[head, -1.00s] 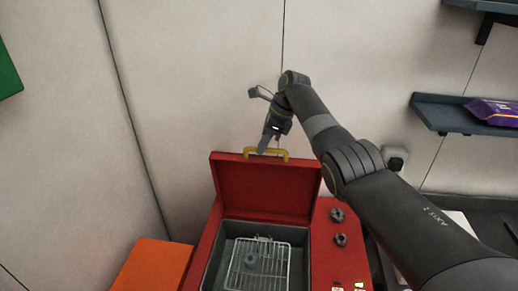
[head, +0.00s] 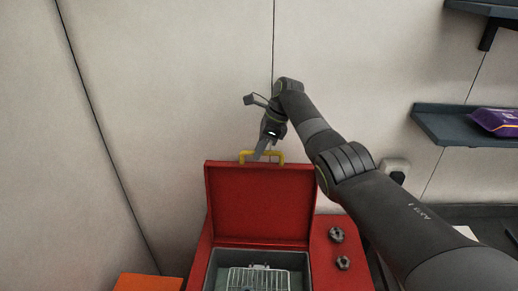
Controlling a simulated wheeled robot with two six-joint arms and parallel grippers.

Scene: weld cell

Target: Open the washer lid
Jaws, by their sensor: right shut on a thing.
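The red washer (head: 325,268) stands at the bottom centre of the head view. Its red lid (head: 260,203) is raised to nearly upright at the back, showing its inner face. A yellow handle (head: 275,153) sits on the lid's top edge. My right gripper (head: 258,154) reaches down from above and is shut on the handle at its left part. Inside the washer's grey basin (head: 216,274) lies a wire rack (head: 258,279), cut off by the bottom edge. My left gripper is not in view.
Two dark knobs (head: 337,235) are on the washer's right panel. An orange surface (head: 148,283) lies at lower left. A dark wall shelf (head: 465,128) with a purple packet (head: 497,121) is at right. The pale wall (head: 160,90) is behind the lid.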

